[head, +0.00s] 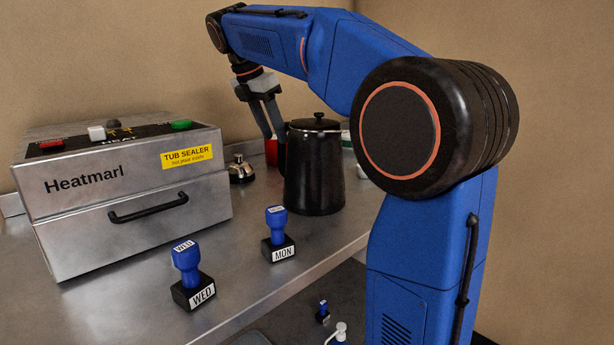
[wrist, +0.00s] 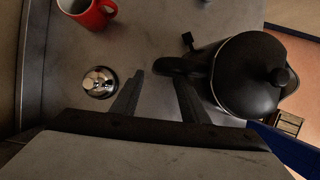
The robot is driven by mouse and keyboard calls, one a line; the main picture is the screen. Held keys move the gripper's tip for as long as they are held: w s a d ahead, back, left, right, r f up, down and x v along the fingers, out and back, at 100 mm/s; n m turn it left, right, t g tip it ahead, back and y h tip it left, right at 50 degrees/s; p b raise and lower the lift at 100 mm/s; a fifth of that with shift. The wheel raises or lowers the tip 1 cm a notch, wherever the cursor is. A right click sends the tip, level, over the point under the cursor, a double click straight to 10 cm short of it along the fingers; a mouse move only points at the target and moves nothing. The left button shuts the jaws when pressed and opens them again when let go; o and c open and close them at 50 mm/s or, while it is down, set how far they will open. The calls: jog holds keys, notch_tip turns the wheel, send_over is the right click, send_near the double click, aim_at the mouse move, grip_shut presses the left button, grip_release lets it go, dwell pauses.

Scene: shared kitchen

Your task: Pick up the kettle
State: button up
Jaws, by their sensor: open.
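The black kettle (head: 314,172) stands upright on the metal counter, right of centre in the head view. In the wrist view the kettle (wrist: 247,78) is at the right, seen from above, with its round lid knob. Its dark handle (wrist: 180,66) points left, towards my fingers. My gripper (head: 273,136) is open, pointing down just left of and partly behind the kettle. In the wrist view my gripper's fingertips (wrist: 157,82) lie just below the handle's outer end. I cannot tell whether a finger touches the handle.
A red mug (wrist: 90,12) and a silver bell (wrist: 99,82) stand left of the gripper. A steel tub sealer (head: 120,195) fills the counter's left. Two blue stamps, WED (head: 192,275) and MON (head: 278,235), stand in front. The counter edge (head: 300,283) runs close to the kettle's right.

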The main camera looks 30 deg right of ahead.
jog(key=shift+w+x, duration=0.15)
jog(key=shift+x, duration=1.3)
jog(key=shift+w+x, duration=0.1)
jog(key=shift+x, duration=1.3)
jog(key=shift+d, duration=0.1)
grip_shut()
jog(key=shift+r, duration=0.15)
